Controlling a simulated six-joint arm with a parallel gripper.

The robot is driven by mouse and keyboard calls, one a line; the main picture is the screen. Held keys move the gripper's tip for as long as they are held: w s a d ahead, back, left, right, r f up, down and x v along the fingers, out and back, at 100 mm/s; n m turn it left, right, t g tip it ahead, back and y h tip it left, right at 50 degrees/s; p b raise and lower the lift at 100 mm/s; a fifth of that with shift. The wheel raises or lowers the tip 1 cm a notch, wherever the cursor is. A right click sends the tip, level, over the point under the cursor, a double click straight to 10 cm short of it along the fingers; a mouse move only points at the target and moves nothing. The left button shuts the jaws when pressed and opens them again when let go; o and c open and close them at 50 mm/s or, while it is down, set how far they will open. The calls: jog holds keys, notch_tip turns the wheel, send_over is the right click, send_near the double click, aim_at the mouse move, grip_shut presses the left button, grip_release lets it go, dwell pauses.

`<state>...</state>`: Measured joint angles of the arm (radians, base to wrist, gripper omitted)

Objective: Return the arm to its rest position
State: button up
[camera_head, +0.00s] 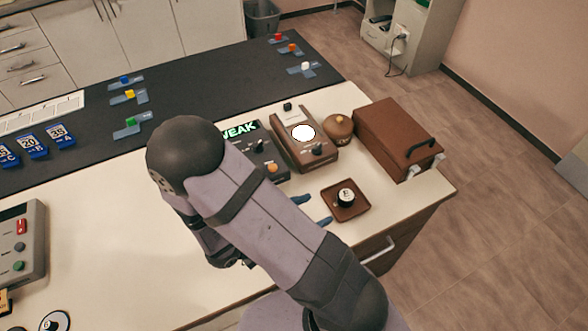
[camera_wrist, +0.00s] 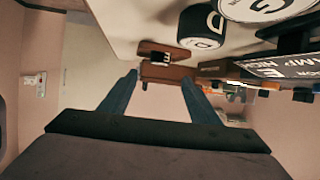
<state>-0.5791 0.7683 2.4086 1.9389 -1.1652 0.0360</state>
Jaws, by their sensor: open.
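My arm stretches across the front of the desk in the head view and hides part of the desktop. My gripper (camera_head: 312,210) shows there as two blue fingertips past the arm's right side, left of a small brown tray (camera_head: 361,205). In the wrist view my gripper (camera_wrist: 158,77) has its two blue fingers spread apart with nothing held between them. The wrist picture looks tilted or upside down. A black-and-white knob-like piece (camera_head: 346,196) stands on the tray, clear of the fingers. The rest of the gripper body is mostly hidden behind the arm.
Close by stand a brown box (camera_head: 395,135) with a handle, a brown device with a white round face (camera_head: 303,133), a dark device with green "WEAK" text (camera_head: 239,130) and a round brown pot (camera_head: 338,126). A grey panel (camera_head: 22,255) sits left.

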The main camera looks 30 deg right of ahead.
jog(key=w+a+n+t+y, duration=0.1)
jog(key=w+a+y, duration=0.1)
jog(key=w+a, duration=0.1)
jog(key=w+a+n+t+y+p, duration=0.1)
jog(key=w+a+n+y, duration=0.1)
jog(key=a, duration=0.1)
jog(key=w+a+r+n+t+y+p, duration=0.1)
jog(key=w+a+n+y, duration=0.1)
jog(key=w+a, duration=0.1)
jog(key=shift+w+t, duration=0.3)
jog(key=shift+w, duration=0.05)
jog(key=w+a+r+n+y, duration=0.25)
jog(key=a+n+y, duration=0.35)
jog(key=a+y, duration=0.3)
jog(key=s+d+r+n+g+h+b, duration=0.1)
jog(key=s+d+n+g, duration=0.1)
jog(key=s, duration=0.5)
jog(key=s+d+r+n+g+b, duration=0.1)
jog(key=s+d+n+g, duration=0.1)
jog(key=s+d+g, duration=0.2)
jog(key=s+d, duration=0.3)
jog(key=s, duration=0.1)
jog(key=shift+d+n+h, duration=0.2)
jog(key=shift+n+h, duration=0.2)
jog(key=shift+s, duration=0.1)
